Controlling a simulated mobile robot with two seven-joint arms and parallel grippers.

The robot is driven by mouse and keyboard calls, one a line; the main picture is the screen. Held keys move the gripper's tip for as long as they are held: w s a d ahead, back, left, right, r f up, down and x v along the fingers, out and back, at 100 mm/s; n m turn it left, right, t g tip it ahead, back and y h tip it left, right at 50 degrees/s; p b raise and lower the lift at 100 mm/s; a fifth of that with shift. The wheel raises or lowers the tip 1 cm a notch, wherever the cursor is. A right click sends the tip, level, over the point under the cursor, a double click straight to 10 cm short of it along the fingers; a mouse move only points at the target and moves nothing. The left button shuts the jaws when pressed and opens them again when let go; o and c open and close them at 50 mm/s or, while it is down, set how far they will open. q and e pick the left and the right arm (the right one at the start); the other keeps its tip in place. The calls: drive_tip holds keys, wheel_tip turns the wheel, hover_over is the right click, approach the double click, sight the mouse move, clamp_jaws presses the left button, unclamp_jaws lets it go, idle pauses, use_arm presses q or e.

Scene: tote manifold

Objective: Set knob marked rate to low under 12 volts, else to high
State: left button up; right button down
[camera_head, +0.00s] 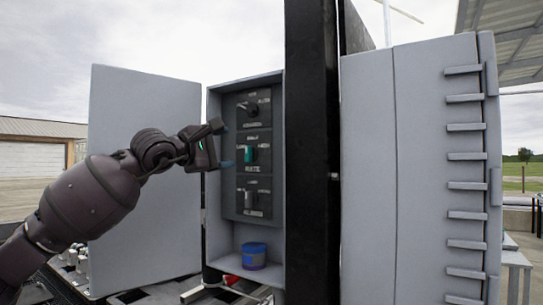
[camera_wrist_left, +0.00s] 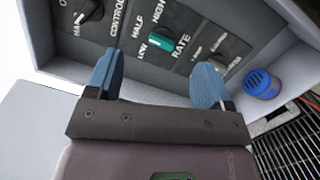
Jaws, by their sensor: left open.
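The knob marked RATE (camera_head: 249,154) is the middle knob on the dark panel in the open grey cabinet. It has a teal grip. In the left wrist view the RATE knob (camera_wrist_left: 164,41) has LOW, HALF and HIGH around it; I cannot tell surely which mark it points at. My left gripper (camera_head: 223,144) is open and empty in front of the panel, just left of the knob. In the left wrist view the blue fingertips of the left gripper (camera_wrist_left: 157,82) are spread, with the knob ahead between them, apart from both. No voltage reading is legible. My right gripper is not in view.
Another knob is above (camera_head: 250,107) and one below (camera_head: 249,197). A blue cup-like object (camera_head: 254,256) stands on the cabinet's bottom ledge. The open door (camera_head: 145,180) is at left, a black post (camera_head: 311,150) and closed grey cabinet (camera_head: 415,170) at right.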

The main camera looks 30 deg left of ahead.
sight(247, 155)
use_arm(q)
drive_tip(key=w+p, duration=0.1)
drive_tip(key=w, duration=0.2)
drive_tip(key=w+m+y+p, duration=0.1)
drive_tip(key=w, duration=0.3)
drive_tip(key=w+a+f+y+p, duration=0.1)
drive_tip(key=w+p, duration=0.1)
drive_tip(key=w, duration=0.1)
drive_tip(key=shift+w+a, duration=0.1)
drive_tip(key=shift+w, duration=0.5)
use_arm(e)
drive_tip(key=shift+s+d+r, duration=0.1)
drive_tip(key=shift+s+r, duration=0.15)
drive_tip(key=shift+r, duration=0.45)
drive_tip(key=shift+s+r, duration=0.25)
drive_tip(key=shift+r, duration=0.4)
use_arm(q)
drive_tip(key=c, duration=0.9)
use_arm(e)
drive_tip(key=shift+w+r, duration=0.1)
use_arm(q)
drive_tip(key=shift+f, duration=0.1)
